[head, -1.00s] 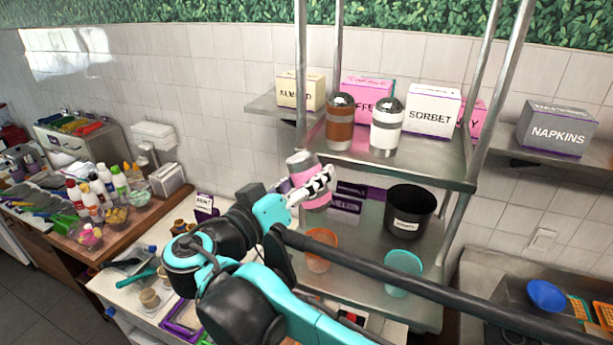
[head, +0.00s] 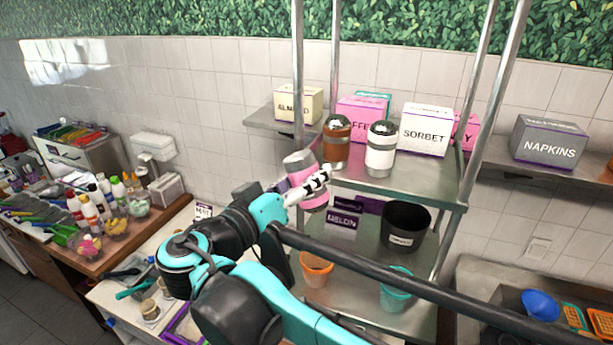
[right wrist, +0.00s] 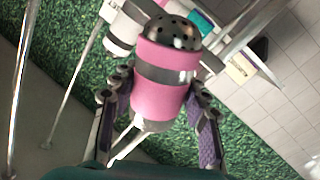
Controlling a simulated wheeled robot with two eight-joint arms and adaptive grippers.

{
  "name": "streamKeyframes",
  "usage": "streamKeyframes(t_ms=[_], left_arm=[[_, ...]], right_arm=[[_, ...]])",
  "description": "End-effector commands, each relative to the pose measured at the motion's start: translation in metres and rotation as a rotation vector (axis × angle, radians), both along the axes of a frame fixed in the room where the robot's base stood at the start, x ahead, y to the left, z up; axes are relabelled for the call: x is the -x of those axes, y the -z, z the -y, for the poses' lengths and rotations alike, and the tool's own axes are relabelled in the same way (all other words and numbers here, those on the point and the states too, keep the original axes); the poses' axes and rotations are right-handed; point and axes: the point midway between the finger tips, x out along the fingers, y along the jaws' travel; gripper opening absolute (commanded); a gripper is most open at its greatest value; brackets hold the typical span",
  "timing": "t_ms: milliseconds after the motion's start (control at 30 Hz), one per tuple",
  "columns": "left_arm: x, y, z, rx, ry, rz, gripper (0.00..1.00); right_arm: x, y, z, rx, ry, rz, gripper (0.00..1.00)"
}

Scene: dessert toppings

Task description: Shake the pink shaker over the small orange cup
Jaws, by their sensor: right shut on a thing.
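The pink shaker (head: 305,167) is in my right gripper (head: 315,186), held in the air in front of the metal shelf unit. It leans to the left and its grey top is up. In the right wrist view the pink shaker (right wrist: 158,100) sits between the two fingers of my right gripper (right wrist: 160,110), with its dark perforated lid visible. The small orange cup (head: 316,270) stands on the lower shelf, below the shaker. My arm hides part of the area just left of the cup. My left gripper is not in view.
A brown shaker (head: 336,147) and a white shaker (head: 380,152) stand on the shelf above. A black container (head: 404,228) and a teal cup (head: 396,292) share the lower shelf (head: 355,280). A metal post (head: 465,190) rises right of them.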

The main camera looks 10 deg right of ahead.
Motion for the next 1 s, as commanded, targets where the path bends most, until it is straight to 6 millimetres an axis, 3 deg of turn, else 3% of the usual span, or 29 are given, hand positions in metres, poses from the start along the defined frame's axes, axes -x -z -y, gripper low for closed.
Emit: streamKeyframes(t_ms=[600, 1000], left_arm=[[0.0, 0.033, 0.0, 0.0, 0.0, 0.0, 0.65], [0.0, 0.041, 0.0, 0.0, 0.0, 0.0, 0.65]], right_arm=[[0.0, 0.045, 0.0, 0.001, 0.0, 0.001, 0.13], [0.0, 0.058, 0.0, 0.001, 0.0, 0.001, 0.13]])
